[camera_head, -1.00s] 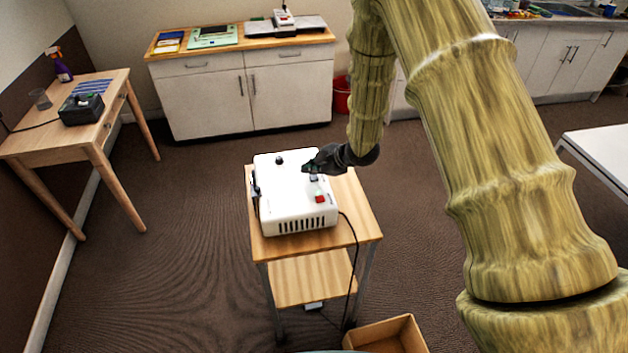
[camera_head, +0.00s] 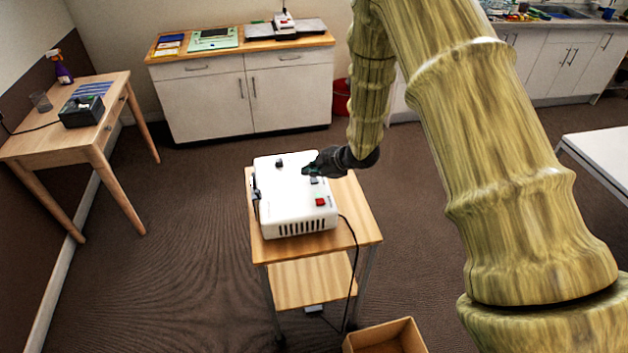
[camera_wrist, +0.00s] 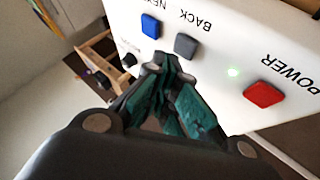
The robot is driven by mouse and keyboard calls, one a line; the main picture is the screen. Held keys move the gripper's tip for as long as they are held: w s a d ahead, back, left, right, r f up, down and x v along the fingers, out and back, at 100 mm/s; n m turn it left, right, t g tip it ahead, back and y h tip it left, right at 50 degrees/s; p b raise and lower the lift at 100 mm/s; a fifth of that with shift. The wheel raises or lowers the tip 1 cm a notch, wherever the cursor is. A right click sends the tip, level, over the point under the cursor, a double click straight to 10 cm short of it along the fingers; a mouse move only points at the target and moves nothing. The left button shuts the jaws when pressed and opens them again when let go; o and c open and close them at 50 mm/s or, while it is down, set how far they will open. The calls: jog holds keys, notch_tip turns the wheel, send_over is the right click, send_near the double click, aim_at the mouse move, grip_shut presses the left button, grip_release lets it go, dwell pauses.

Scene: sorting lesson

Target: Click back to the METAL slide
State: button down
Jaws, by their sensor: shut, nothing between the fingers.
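The white projector (camera_head: 290,212) sits on a small wooden stand. In the wrist view its panel (camera_wrist: 218,62) carries a blue NEXT button (camera_wrist: 151,26), a grey BACK button (camera_wrist: 186,45) and a red POWER button (camera_wrist: 264,94), with a small green light lit near POWER. My gripper (camera_wrist: 160,66) is shut and empty. Its fingertips are close by the grey BACK button; whether they touch the panel I cannot tell. In the head view my gripper (camera_head: 308,169) is over the projector's right part. No projected slide is in view.
The stand's wooden top (camera_head: 358,222) has bare room at the right. A black cable (camera_head: 356,262) hangs down its right side. An open cardboard box (camera_head: 385,338) is on the floor in front. A desk (camera_head: 32,140) stands left and a cabinet (camera_head: 245,98) behind.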

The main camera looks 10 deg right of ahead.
aim_at(312, 182)
jog(key=shift+f, duration=0.15)
jog(key=shift+f, duration=0.3)
jog(key=shift+f+b, duration=0.45)
jog(key=shift+b, duration=0.05)
dwell(1.1)
jog(key=shift+r, duration=0.15)
dwell(0.3)
jog(key=shift+r+p, duration=0.65)
jog(key=shift+r, duration=0.1)
jog(key=shift+r+p, duration=1.75)
jog(key=shift+r, duration=0.75)
